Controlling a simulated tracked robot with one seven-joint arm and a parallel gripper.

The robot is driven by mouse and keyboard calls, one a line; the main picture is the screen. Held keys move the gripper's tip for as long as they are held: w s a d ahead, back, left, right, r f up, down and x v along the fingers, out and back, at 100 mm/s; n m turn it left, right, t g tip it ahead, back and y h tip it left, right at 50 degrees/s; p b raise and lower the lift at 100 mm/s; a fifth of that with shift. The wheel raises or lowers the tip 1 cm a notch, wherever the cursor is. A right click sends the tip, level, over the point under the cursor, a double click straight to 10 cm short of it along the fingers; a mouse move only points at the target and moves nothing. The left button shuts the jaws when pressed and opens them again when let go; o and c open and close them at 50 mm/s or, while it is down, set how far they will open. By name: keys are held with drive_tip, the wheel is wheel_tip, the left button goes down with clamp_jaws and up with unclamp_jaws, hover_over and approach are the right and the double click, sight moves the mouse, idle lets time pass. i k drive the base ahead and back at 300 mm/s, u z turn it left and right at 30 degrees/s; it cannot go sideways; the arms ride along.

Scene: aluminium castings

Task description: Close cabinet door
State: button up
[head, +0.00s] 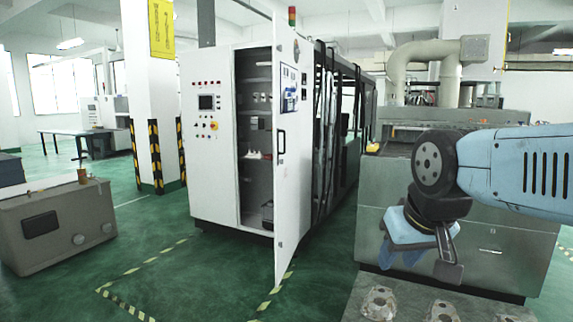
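The white control cabinet (210,150) stands left of centre, with a screen and buttons on its left front panel. Its tall white door (292,190) is hinged on the right and stands wide open towards me, showing the shelves inside (256,130). A dark handle (281,143) is on the door near its free edge. My gripper (408,258) hangs at the right, pointing down, well apart from the door and to its right. No object shows in it.
A grey metal machine (490,235) stands behind my arm at the right. Several castings (380,302) lie at the bottom right. A grey box unit (60,225) stands at the left. The green floor (185,265) with striped tape is clear before the cabinet.

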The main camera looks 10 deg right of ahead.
sight(285, 63)
drive_tip(key=u, duration=0.25)
drive_tip(key=i, duration=1.65)
drive_tip(key=z, duration=0.2)
drive_tip(key=k, duration=0.6)
drive_tip(key=z, duration=0.4)
drive_tip(key=i, duration=1.2)
drive_tip(key=u, duration=0.55)
